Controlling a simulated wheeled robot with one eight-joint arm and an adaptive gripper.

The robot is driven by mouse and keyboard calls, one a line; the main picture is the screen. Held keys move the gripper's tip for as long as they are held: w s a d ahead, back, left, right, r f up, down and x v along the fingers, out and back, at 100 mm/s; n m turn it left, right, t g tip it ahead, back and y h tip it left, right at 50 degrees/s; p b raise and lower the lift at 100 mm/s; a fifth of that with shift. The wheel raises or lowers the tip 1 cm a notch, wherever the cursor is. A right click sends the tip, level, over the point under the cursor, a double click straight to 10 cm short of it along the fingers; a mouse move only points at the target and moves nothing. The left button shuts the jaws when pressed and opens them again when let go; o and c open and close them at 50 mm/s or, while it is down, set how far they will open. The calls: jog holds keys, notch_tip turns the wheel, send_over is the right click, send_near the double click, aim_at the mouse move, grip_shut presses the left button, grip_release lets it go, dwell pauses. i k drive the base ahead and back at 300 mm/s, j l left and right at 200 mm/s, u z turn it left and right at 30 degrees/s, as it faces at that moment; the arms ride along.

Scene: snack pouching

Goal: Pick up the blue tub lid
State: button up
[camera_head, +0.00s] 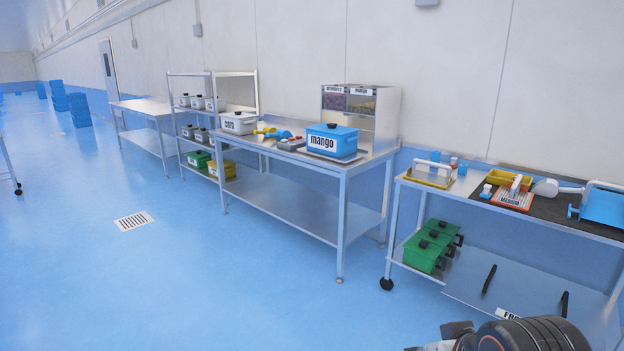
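A blue tub (322,145) with a white "mango" label stands on the middle metal table. Its blue lid (345,130) sits on top, with a small dark knob. The tub appears to rest on a flat grey plate or scale. My arm's dark, ribbed end shows at the bottom right edge, well apart from the tub and lower in the picture. Its grey and dark parts are cut off by the frame, so I cannot make out the fingertips or anything held.
Left of the tub lie a yellow-and-blue tool (272,132) and a white "corn" tub (238,123). A clear-fronted dispenser (361,102) stands behind. The right cart (410,184) carries trays, with green tubs (427,250) below. The blue floor (220,285) in front is clear.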

aim_at(332, 127)
jog(key=i, duration=0.85)
jog(key=i+l+u, duration=0.15)
jog(key=i, duration=0.7)
jog(key=i+l, duration=0.1)
jog(key=i, duration=0.8)
jog(key=j+u, duration=0.05)
